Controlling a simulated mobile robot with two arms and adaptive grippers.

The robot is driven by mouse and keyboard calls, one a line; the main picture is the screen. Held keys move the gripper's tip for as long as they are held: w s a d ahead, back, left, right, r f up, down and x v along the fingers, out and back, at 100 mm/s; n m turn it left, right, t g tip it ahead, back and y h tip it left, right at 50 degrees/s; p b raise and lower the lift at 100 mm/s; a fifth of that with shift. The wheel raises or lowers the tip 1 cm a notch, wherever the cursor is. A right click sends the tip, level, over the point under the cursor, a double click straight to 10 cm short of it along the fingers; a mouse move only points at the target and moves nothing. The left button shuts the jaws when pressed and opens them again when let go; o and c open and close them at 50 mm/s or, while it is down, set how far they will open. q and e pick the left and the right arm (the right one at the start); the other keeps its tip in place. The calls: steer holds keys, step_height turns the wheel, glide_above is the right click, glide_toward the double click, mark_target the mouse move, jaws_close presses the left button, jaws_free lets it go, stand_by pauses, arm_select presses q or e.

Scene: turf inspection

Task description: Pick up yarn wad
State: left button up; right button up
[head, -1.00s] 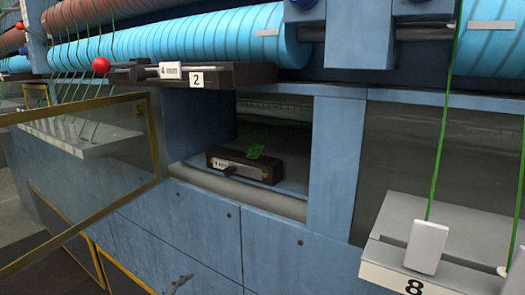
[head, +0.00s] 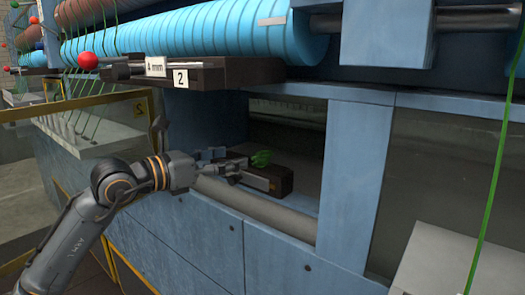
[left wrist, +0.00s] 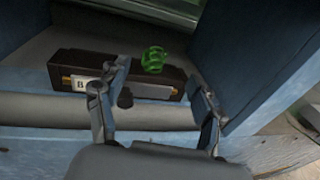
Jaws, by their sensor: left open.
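The green yarn wad (head: 261,158) lies on top of a dark box (head: 283,179) in an open recess of the blue machine. My left gripper (head: 255,172) reaches in from the left, its fingers at the front of the recess beside the wad. In the left wrist view the wad (left wrist: 153,60) shows between and just beyond the open, empty fingers (left wrist: 158,76), above the box (left wrist: 70,66). Whether a finger touches the wad or the box cannot be told. My right gripper is not in view.
A blue post (head: 352,180) bounds the recess on the right, and a grey rounded sill (head: 270,215) runs along its front. A dark ledge marked 2 (head: 215,76) overhangs it. A yellow-framed clear panel (head: 35,118) stands open at left.

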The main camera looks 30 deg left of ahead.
mark_target(255, 155)
arm_select(q)
steer(key=p+x, duration=0.1)
steer(key=x, duration=0.1)
steer(key=p+x, duration=0.2)
steer(key=x, duration=0.1)
steer(key=p+x, duration=0.1)
steer(key=x, duration=0.1)
steer(key=shift+w+a+f+p, duration=0.15)
steer(key=shift+w+f+p, duration=0.1)
steer(key=shift+w+p, duration=0.15)
steer(key=shift+w+d+f, duration=0.25)
steer(key=shift+w, duration=0.4)
steer(key=c, duration=0.9)
